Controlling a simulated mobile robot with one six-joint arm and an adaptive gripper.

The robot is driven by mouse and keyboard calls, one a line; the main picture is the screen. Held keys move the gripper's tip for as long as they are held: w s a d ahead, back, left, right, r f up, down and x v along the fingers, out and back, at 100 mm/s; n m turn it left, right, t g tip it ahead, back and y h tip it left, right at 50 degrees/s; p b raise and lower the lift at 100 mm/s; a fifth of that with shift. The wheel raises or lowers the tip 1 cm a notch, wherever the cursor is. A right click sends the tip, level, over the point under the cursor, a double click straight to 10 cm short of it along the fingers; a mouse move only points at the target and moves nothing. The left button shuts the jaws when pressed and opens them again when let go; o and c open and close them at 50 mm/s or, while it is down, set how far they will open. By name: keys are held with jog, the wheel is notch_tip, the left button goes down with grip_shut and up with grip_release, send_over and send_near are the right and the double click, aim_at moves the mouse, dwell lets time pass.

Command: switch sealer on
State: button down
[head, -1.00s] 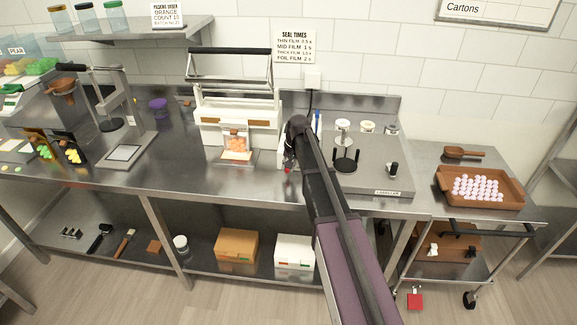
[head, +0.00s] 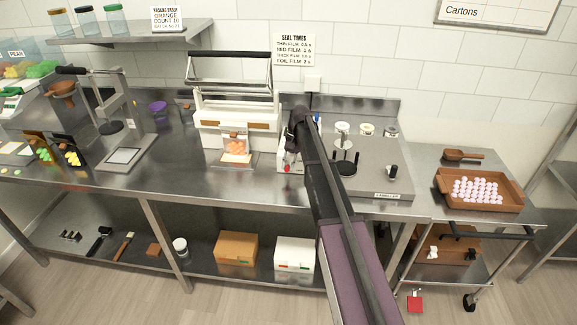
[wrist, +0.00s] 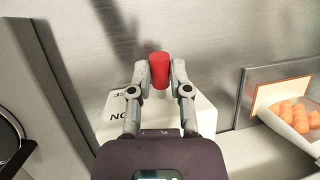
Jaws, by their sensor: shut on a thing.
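The sealer (head: 208,137) is a white machine with a raised black-handled bar, standing on the steel counter. A white switch box (wrist: 198,120) with ON and part of OFF lettered on it sits at its right side. A red cylindrical switch handle (wrist: 159,70) stands up at this box. My gripper (wrist: 160,78) is shut on the red handle, one finger on each side. In the head view my gripper (head: 289,160) is small and partly hides the box and handle. The lever's exact on or off position is hard to tell.
A clear bag of orange gummies (head: 236,147) lies at the sealer's front. A labeller plate (head: 378,180) with posts and rolls stands to the right of my arm. A seal times sign (head: 294,50) hangs on the wall. Scale and press crowd the left counter.

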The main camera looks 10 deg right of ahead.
jog(key=c, duration=0.6)
grip_release()
jog(key=shift+s+f+t, duration=0.1)
jog(key=shift+s+t, duration=0.05)
jog(key=shift+t, duration=0.15)
